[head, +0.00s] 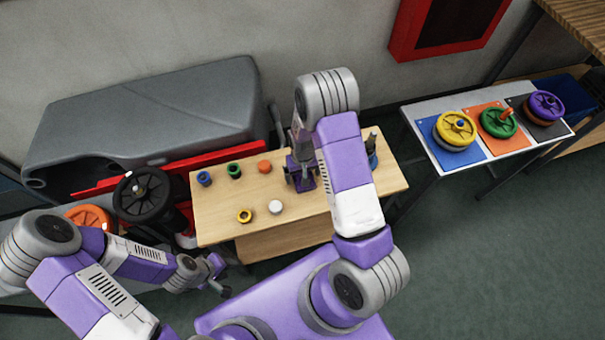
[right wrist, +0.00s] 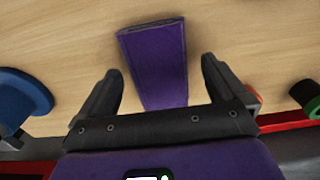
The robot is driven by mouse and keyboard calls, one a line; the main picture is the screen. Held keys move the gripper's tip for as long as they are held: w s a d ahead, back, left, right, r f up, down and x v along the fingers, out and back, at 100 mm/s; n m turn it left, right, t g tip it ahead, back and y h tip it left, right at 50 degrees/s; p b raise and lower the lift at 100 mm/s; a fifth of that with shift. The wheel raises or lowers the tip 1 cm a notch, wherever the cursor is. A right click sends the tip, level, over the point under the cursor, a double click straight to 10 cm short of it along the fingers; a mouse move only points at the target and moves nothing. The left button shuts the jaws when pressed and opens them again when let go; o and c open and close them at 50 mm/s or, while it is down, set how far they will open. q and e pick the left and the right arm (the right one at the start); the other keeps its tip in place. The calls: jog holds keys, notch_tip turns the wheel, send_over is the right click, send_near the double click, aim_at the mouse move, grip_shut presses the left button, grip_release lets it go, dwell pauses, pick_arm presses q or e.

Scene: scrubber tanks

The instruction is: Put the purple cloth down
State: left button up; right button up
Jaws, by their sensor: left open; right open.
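The purple cloth (right wrist: 155,62) is a folded strip that appears to lie flat on the wooden table in the right wrist view. My right gripper (right wrist: 161,72) is open, with one dark finger on each side of the cloth and clear gaps between. In the head view my right gripper (head: 301,182) is over the back part of the table (head: 325,228); I cannot separate the cloth from the purple gripper there. My left gripper (head: 219,277) is open and empty, low at the table's front left.
A side table (head: 447,160) holds several coloured discs.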

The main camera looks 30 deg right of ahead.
pick_arm(q)
jog(key=shift+r+p, duration=0.85)
jog(key=shift+r, duration=0.05)
pick_arm(e)
notch_tip(320, 180, up, 11)
